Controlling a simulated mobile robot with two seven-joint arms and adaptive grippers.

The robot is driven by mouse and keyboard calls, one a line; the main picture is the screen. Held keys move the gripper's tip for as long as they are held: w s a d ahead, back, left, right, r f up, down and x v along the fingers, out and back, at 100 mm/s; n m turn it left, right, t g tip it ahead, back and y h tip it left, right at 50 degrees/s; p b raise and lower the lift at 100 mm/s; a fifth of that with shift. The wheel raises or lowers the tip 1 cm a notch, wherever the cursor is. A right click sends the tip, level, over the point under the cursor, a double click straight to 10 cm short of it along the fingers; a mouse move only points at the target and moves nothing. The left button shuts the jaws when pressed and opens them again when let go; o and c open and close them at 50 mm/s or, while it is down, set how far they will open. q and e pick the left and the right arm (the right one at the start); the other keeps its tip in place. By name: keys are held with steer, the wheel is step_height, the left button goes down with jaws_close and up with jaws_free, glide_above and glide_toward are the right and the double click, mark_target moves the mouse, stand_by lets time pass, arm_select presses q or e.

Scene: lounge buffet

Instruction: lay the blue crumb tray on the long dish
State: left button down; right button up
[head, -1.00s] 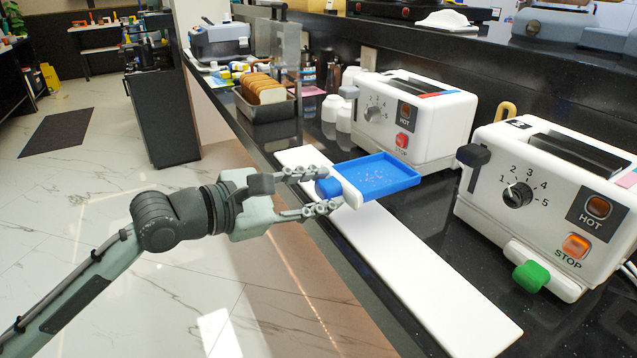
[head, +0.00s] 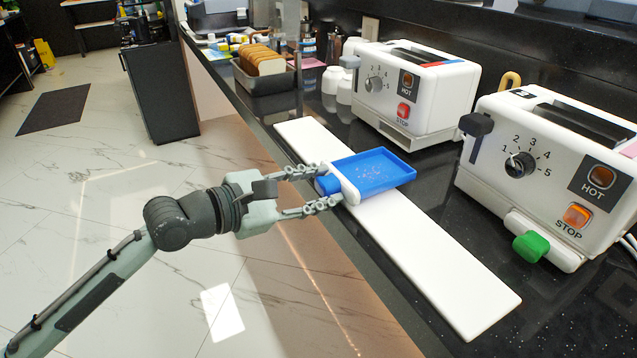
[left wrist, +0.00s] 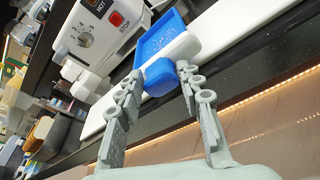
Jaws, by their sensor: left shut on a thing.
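The blue crumb tray (head: 374,172) has a white front bar and a blue knob, with crumbs on its floor. My left gripper (head: 325,188) is shut on the tray's knob, and the tray is over the long dish (head: 430,255), a narrow white slab on the black counter. I cannot tell whether the tray touches the dish. In the left wrist view the fingers (left wrist: 163,98) are either side of the blue knob, the tray (left wrist: 160,38) extends beyond, and the dish (left wrist: 225,27) is beneath. My right gripper is not in view.
A white toaster (head: 408,95) stands behind the dish, and another toaster (head: 550,170) with a green knob (head: 531,246) stands to the right. A bread tin (head: 268,100) stands farther along the counter. The counter's front edge drops to the floor.

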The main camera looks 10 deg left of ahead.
arm_select(q)
steer(key=shift+f, duration=0.4)
stand_by(0.6)
steer(key=c, duration=0.9)
jaws_free()
steer(key=o, duration=0.6)
steer(key=shift+f, duration=0.1)
steer(key=shift+c, duration=0.2)
